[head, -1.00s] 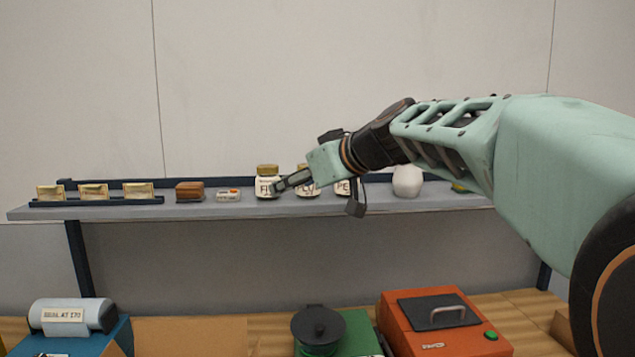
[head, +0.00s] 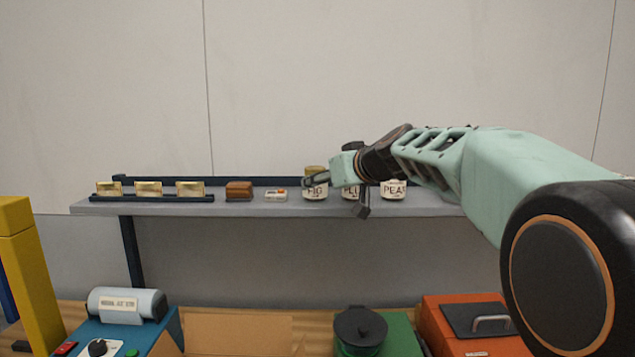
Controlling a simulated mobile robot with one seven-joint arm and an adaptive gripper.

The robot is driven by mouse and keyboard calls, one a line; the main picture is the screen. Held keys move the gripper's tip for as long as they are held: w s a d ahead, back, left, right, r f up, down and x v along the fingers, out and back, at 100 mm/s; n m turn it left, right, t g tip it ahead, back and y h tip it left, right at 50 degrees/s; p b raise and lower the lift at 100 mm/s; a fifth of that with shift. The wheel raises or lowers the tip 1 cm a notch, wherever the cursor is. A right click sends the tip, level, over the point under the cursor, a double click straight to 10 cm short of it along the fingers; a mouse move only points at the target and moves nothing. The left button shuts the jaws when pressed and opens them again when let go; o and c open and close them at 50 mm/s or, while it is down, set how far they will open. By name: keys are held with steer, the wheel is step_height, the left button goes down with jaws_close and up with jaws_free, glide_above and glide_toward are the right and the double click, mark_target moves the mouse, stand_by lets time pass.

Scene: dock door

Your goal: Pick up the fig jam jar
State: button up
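The fig jam jar (head: 315,194) stands upright on the grey wall shelf, with a white label reading FIG and a gold lid. My gripper (head: 311,181) reaches in from the right, its dark fingers across the upper part of the jar in the head view. The fingers partly cover the lid and the top of the label. Whether they touch or close around the jar cannot be told from this view. The jar appears to rest on the shelf.
A plum jar (head: 350,195), partly hidden by my gripper, and a pear jar (head: 394,191) stand close to the right. A small white box (head: 276,195) and a brown block (head: 239,191) are left on the shelf (head: 260,208). A yellow post (head: 28,275) stands at far left.

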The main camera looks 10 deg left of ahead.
steer(key=p+x, duration=0.2)
steer(key=x, duration=0.3)
steer(key=shift+s+r, duration=0.1)
steer(key=shift+r, duration=0.1)
steer(key=c, duration=1.2)
